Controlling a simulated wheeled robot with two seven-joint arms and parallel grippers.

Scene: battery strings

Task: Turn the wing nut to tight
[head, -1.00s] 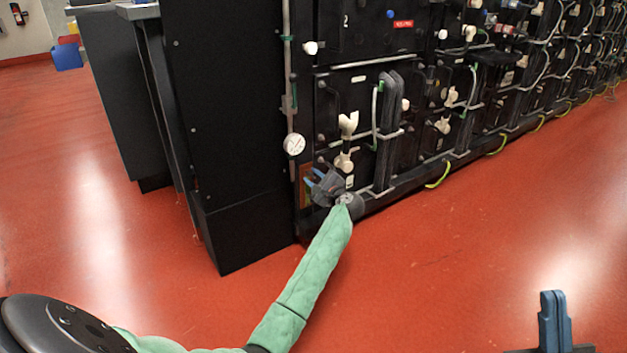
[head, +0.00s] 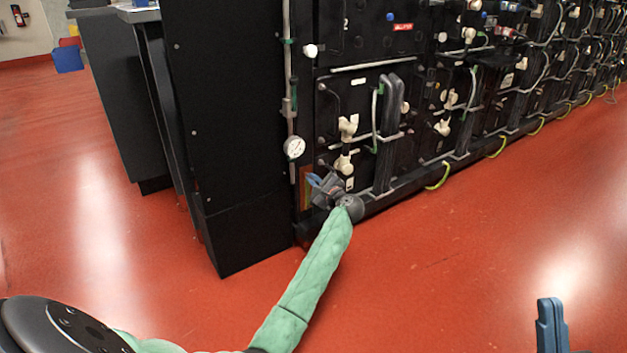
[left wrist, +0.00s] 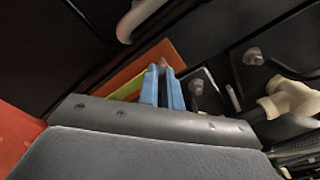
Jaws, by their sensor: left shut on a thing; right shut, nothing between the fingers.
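My left gripper (head: 314,180) is low at the front of the battery rack, its arm reaching in from the bottom left. In the left wrist view its blue fingers (left wrist: 163,88) are close together on a small metal piece (left wrist: 162,64) at their tips. This seems to be the wing nut; most of it is hidden by the fingers, so its angle cannot be told. Behind it is an orange and yellow-green plate (left wrist: 118,86), which also shows as an orange strip (head: 306,187) in the head view. My right gripper (head: 551,325) is shut and empty at the bottom right, far from the rack.
A round white gauge (head: 293,147) on a vertical pipe is above my left gripper. Cream valve fittings (head: 347,128) and black pipes (head: 388,130) stick out close to its right. A black cabinet side (head: 225,120) stands to the left. The red floor (head: 450,260) in front is clear.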

